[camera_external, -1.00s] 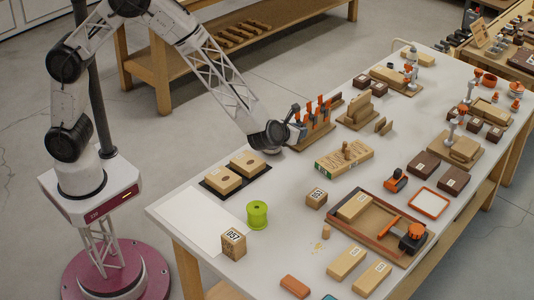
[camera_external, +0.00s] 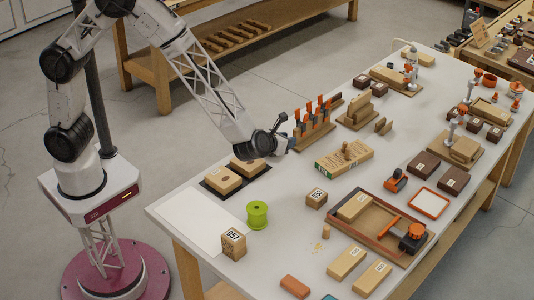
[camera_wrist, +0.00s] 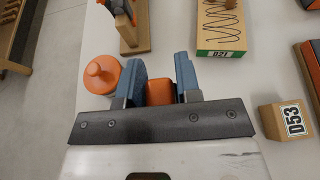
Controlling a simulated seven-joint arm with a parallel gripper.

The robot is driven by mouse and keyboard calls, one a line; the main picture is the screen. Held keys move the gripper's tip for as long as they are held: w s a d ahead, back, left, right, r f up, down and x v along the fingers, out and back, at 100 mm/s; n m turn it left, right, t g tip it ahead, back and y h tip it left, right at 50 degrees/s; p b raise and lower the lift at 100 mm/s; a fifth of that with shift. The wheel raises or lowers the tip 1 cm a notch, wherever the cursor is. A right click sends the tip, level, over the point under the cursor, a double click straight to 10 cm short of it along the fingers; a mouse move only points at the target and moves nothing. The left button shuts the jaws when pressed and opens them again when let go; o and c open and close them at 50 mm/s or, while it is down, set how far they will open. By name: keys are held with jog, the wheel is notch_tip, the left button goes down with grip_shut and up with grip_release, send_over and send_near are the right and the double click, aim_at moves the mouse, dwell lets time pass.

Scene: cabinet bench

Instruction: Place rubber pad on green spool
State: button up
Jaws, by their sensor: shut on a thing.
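The green spool (camera_external: 257,214) stands upright on the near left part of the bench in the external view. It is not in the wrist view. My gripper (camera_external: 284,140) is over the bench's far left edge, beyond the spool and apart from it. In the wrist view its blue fingers (camera_wrist: 159,88) are shut on a small orange piece (camera_wrist: 160,92). This may be the rubber pad, but its shape is partly hidden by the fingers and mount. In the external view the held piece cannot be made out.
An orange knobbed part (camera_wrist: 102,75) is just left of the fingers. The clamp rack (camera_external: 314,125) is beyond my gripper, and two wooden blocks on a dark tray (camera_external: 209,190) are nearer. A numbered block (camera_external: 233,243) stands near the spool. A white sheet (camera_external: 190,218) lies clear.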

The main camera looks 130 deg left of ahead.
jog(key=s+d, duration=0.2)
jog(key=d, duration=1.2)
jog(key=s+d+r, duration=0.1)
jog(key=s+d, duration=0.1)
jog(key=d, duration=1.3)
jog(key=shift+s+d+r, duration=0.15)
jog(key=shift+s+r, duration=0.15)
jog(key=shift+s, duration=0.1)
jog(key=shift+w, duration=0.1)
send_over(260, 205)
jog(key=shift+w+f, duration=0.1)
jog(key=shift+f, duration=0.65)
jog(key=shift+f, duration=1.8)
jog(key=shift+f, duration=0.15)
